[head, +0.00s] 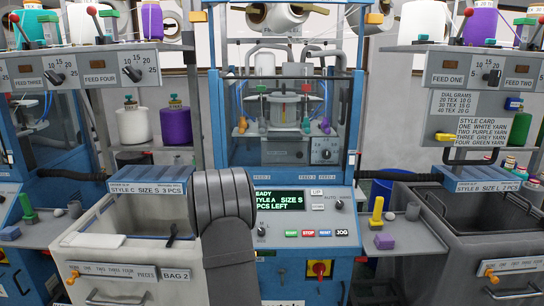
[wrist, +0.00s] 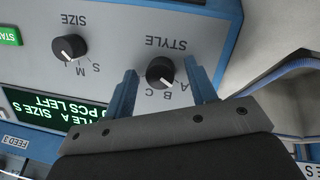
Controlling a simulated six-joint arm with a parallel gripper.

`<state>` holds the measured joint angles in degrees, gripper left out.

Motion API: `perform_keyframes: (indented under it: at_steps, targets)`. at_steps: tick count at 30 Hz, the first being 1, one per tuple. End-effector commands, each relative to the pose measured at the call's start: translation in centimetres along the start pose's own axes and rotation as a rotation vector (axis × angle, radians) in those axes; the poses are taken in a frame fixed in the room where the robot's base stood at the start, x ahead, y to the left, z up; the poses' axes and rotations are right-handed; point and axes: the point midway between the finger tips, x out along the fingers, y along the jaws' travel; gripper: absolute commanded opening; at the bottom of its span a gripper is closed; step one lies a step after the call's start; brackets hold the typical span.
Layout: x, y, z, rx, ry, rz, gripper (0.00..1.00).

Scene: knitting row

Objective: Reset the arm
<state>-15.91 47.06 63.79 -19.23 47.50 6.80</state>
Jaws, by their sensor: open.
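My gripper (wrist: 163,78) is open in the wrist view, which shows the panel upside down. Its two blue fingers stand on either side of the black STYLE knob (wrist: 160,71), with nothing gripped. I cannot tell whether a finger touches it. The knob's white mark is on the side of the letters A, B, C. The SIZE knob (wrist: 70,47) is beside it, near letters S, M, L. In the head view my grey arm covers the left part of the machine's control panel (head: 325,215) and hides my gripper. The display (head: 278,202) reads style A, size S.
A grey bin marked BAG 2 (head: 110,262) stands left of my arm, and another grey bin (head: 470,250) stands right. Yarn feed units (head: 85,68) overhang both sides.

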Motion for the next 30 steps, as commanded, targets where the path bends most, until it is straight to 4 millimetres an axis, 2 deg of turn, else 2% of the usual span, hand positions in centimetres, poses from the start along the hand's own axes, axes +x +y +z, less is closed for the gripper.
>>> perform_keyframes:
  at_steps: [10, 14, 17, 30]
  targets:
    - [0.0, 0.0, 0.0, 0.000, 0.001, 0.000, 0.52]
    - [-0.8, 0.0, -0.1, 0.000, 0.002, 0.000, 0.52]
    - [-2.2, 0.0, -0.1, 0.000, 0.004, 0.000, 0.52]
    - [-11.0, 0.0, -0.1, -0.001, 0.005, 0.000, 0.52]
